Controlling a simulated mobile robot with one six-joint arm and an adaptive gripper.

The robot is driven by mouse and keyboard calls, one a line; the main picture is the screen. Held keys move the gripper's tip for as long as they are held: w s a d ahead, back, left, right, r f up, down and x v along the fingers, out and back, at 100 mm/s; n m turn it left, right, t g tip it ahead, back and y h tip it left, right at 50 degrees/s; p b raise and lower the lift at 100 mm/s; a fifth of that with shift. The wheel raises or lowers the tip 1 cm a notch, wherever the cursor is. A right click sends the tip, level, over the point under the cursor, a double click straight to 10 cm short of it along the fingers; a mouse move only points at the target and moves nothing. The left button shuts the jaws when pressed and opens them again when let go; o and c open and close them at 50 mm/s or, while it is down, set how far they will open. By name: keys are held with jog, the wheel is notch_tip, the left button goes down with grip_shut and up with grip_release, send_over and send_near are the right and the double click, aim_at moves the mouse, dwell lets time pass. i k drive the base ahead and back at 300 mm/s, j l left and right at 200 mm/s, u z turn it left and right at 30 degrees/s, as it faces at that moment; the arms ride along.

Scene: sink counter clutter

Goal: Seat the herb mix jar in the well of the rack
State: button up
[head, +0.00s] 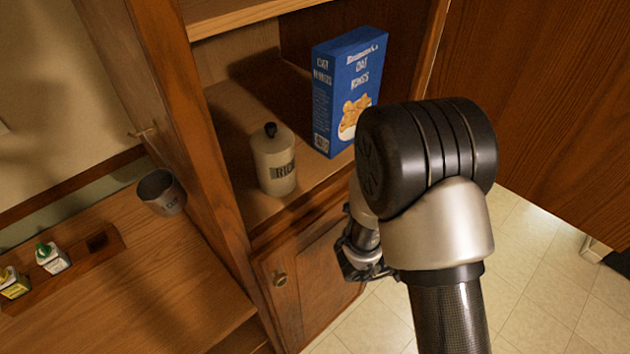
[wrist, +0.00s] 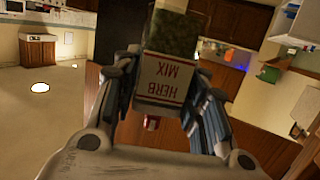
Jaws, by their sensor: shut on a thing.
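The herb mix jar (wrist: 166,78) is between the fingers of my gripper (wrist: 163,85) in the wrist view. It has dark green contents and a white label with red lettering, which reads upside down there. My gripper is shut on it. In the head view my gripper (head: 362,255) is partly hidden by my arm, in front of the lower cabinet door, and the jar cannot be made out. The wooden rack (head: 75,262) lies on the counter at the left, well apart from my gripper. One dark, empty square well (head: 97,242) shows at its right end.
The rack holds a green-capped jar (head: 53,257) and a yellow-labelled jar (head: 13,283). A grey cup (head: 161,192) stands behind it. The cabinet's side panel (head: 190,150) rises between counter and shelf. A rice canister (head: 273,165) and blue oat box (head: 346,90) stand on the shelf.

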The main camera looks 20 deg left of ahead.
aim_at(104, 248)
jog(key=u, duration=0.4)
jog(key=k+l+u, duration=0.1)
jog(key=u, duration=0.25)
jog(key=k+u, duration=0.15)
jog(key=u, duration=0.6)
jog(key=i+l+u, duration=0.1)
jog(key=u, duration=0.25)
jog(key=i+l+u, duration=0.3)
